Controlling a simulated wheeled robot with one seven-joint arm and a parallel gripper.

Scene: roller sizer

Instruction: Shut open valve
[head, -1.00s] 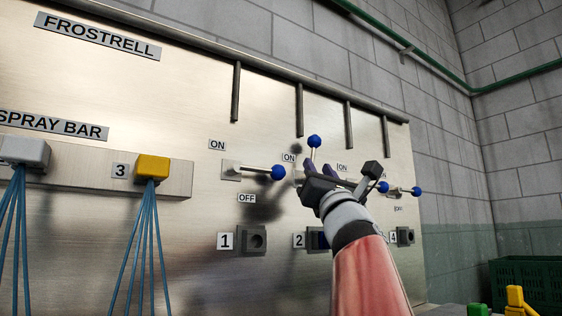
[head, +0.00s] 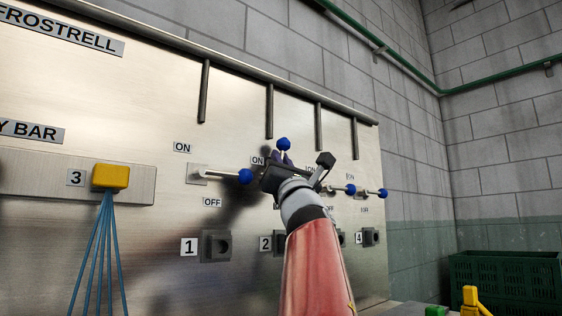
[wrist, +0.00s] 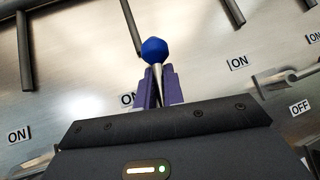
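The lever of valve 2 stands up toward its ON label, with a blue ball (head: 283,144) on its end; the ball also shows in the wrist view (wrist: 154,50). My gripper (head: 281,158) is at this lever. In the wrist view its purple fingers (wrist: 160,85) are close together, one on each side of the pale stem below the ball, and look shut on it. The valve 1 lever (head: 220,174) lies level, its blue ball to the right. The two valves further right also have level levers (head: 345,189) (head: 378,193). The valve 2 pivot is hidden behind my gripper.
Sockets (head: 216,246) sit below the valves on the steel panel (head: 150,260). Dark vertical bars (head: 270,110) hang above the levers. A yellow plug (head: 110,176) with blue hoses is at left. A green crate (head: 505,270) stands at lower right.

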